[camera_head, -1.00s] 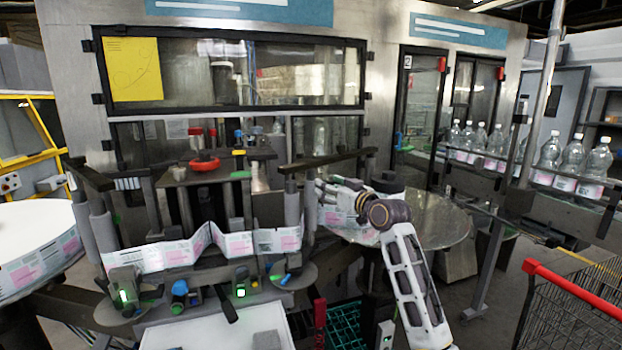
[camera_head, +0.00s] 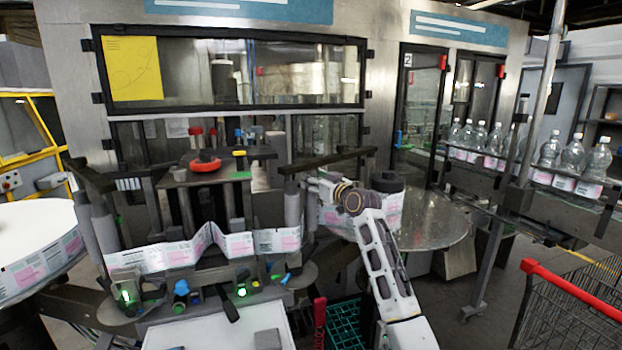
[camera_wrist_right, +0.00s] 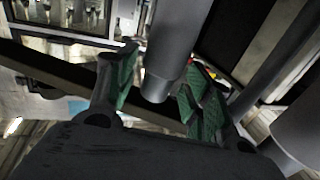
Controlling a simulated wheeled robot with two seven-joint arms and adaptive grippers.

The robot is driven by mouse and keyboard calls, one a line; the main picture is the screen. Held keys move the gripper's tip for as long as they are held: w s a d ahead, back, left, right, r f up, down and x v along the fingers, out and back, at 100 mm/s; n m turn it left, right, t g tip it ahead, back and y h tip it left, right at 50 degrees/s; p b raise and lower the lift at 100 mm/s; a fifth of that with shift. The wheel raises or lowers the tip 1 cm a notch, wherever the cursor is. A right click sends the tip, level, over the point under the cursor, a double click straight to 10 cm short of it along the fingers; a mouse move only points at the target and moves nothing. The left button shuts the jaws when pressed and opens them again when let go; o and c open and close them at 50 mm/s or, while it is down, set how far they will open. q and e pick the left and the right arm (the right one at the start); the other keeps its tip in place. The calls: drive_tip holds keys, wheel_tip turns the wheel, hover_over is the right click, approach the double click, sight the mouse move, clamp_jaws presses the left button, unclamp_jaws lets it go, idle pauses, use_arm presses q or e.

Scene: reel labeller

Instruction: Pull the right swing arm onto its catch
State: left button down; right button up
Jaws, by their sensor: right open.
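The right swing arm (camera_head: 333,160) is a dark flat bar at the right of the labeller, with grey vertical rollers hanging below it. One grey roller (camera_head: 292,205) stands left of my right gripper (camera_head: 316,186). In the right wrist view my right gripper (camera_wrist_right: 162,78) is open, its green-padded fingers on either side of a grey roller (camera_wrist_right: 166,70). I cannot tell whether the pads touch it. A dark bar (camera_wrist_right: 60,72) crosses behind the fingers. The catch cannot be made out. My left gripper is not in view.
The printed label web (camera_head: 185,250) zigzags across the front of the labeller. A label reel (camera_head: 388,208) on a round metal table (camera_head: 435,222) stands behind my right arm. A red-handled cart (camera_head: 575,290) is at the lower right. Bottles (camera_head: 550,150) line a conveyor.

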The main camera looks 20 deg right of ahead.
drive_tip(key=shift+x, duration=1.05)
clamp_jaws()
